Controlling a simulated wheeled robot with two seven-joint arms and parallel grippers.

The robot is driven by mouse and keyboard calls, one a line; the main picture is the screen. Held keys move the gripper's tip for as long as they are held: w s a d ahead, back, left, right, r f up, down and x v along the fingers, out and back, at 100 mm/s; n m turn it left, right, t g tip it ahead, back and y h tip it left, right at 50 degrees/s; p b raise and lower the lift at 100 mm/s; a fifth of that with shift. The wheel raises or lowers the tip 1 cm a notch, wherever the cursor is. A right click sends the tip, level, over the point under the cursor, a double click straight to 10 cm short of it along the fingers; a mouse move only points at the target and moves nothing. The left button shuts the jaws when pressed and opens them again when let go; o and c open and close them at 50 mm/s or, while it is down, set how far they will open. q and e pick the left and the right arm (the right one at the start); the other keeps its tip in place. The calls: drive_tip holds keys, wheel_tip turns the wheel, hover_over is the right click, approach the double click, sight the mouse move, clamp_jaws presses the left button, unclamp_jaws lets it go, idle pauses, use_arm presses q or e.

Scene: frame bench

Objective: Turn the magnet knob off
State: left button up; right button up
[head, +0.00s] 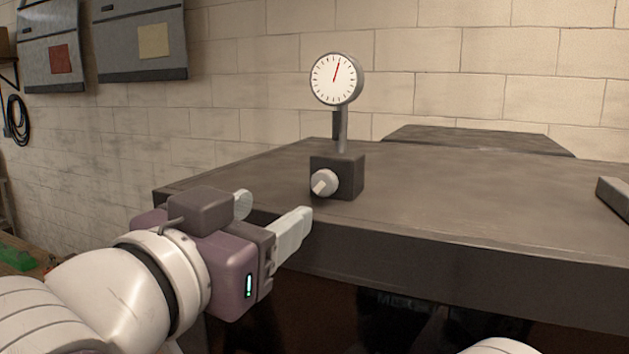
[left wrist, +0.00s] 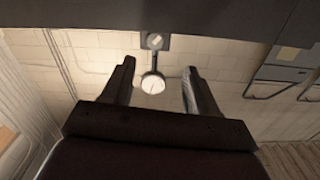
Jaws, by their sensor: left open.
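The magnet knob (head: 323,182) is a light grey round knob with a raised grip bar, on the front face of a dark square magnet base (head: 350,175). The base stands near the front edge of the dark bench. A post rises from it to a round white dial gauge (head: 336,79) with a red needle. My left gripper (head: 270,219) is open and empty, in front and to the left of the knob, apart from it. In the left wrist view the knob (left wrist: 154,41) shows beyond the two fingers, between them. My right gripper is out of sight.
The dark bench top (head: 450,208) is mostly clear around the base. A dark flat block (head: 613,197) lies at the right edge, and a dark flat slab (head: 478,139) is at the back. Grey wall panels (head: 140,40) hang at the upper left.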

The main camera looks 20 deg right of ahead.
sight(321, 181)
use_arm(q)
drive_tip(key=p+x, duration=0.2)
drive_tip(key=x, duration=0.8)
drive_tip(key=shift+s+d+r, duration=0.1)
drive_tip(key=shift+s+d, duration=0.05)
drive_tip(key=shift+d+p, duration=0.25)
drive_tip(key=shift+p, duration=0.1)
drive_tip(key=shift+r, duration=0.1)
drive_tip(key=shift+s+a, duration=0.1)
drive_tip(key=shift+s, duration=0.15)
drive_tip(key=shift+w, duration=0.25)
drive_tip(key=shift+c, duration=1.2)
drive_tip(key=shift+w+d, duration=0.15)
drive_tip(key=shift+d, duration=0.05)
drive_tip(key=c, duration=0.8)
drive_tip(key=shift+n, duration=0.4)
drive_tip(key=n+b, duration=0.3)
drive_tip(key=n, duration=0.1)
drive_tip(key=shift+a+f+b, duration=0.1)
drive_tip(key=shift+f+b, duration=0.2)
drive_tip(key=shift+b, duration=0.05)
drive_tip(key=shift+r+n, duration=0.2)
drive_tip(key=shift+n, duration=0.2)
drive_tip(key=shift+r, duration=0.15)
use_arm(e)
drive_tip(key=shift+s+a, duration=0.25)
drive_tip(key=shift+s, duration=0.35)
